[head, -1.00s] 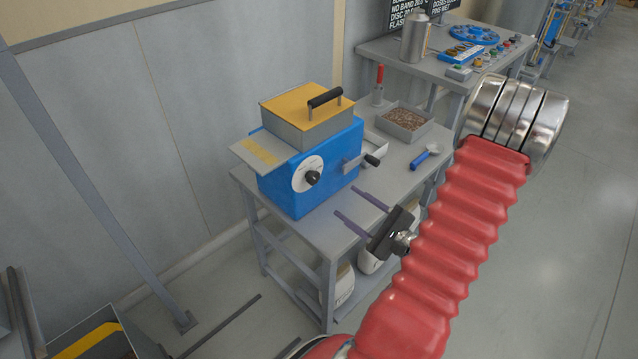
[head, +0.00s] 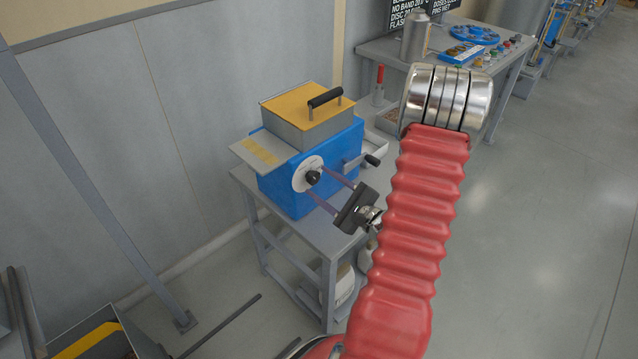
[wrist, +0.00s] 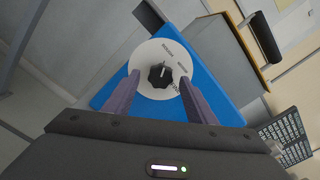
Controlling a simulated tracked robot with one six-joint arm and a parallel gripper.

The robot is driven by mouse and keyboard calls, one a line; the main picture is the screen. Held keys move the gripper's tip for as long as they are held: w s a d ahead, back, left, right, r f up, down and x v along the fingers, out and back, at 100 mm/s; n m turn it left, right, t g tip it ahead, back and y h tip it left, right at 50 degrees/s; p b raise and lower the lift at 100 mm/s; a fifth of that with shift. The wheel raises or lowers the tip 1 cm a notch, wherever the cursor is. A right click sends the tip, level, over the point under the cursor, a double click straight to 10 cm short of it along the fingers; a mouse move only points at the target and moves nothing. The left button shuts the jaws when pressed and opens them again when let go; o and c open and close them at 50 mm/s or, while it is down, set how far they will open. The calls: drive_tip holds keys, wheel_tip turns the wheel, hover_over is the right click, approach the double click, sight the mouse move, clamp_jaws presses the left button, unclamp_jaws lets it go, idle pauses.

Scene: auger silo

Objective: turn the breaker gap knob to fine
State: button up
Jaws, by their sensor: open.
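The breaker gap knob (head: 313,177) is a black knob on a round white dial (head: 303,172) on the front of the blue breaker (head: 288,200). In the wrist view the knob (wrist: 160,76) is in the middle of the dial (wrist: 146,91), with a pale pointer line toward the top of the picture. The dial's lettering is too small to read. My gripper (head: 335,187) is open and empty, its two purple fingers pointing at the dial. In the wrist view the fingers lie on either side of the knob, with room between. I cannot tell whether the tips reach it.
The breaker has a yellow lid with a black handle (head: 325,97), a side crank (head: 368,160) and a chute at left. It stands on a grey table (head: 330,228). A red-handled tool (head: 379,84) stands behind. A second bench (head: 372,48) is farther back.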

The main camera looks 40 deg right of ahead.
drive_tip(key=shift+w, duration=0.65)
